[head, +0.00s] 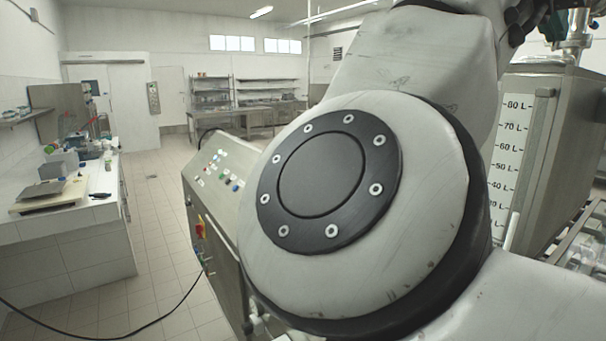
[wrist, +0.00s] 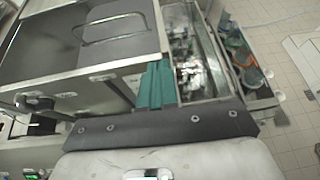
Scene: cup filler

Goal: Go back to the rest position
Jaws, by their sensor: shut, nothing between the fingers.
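In the wrist view my gripper (wrist: 159,68) shows past the dark edge of its pale housing. Its two teal fingers lie side by side, shut and empty. In the head view a large pale joint of my arm fills the middle and right, and the fingers cannot be made out there.
The steel machine's control panel (head: 213,172) stands close beside my arm. A tank with a printed litre scale (head: 513,150) stands at right. A white-tiled bench (head: 70,262) is at left. Tiled floor (head: 165,225) lies open between, with a black cable (head: 150,327) across it.

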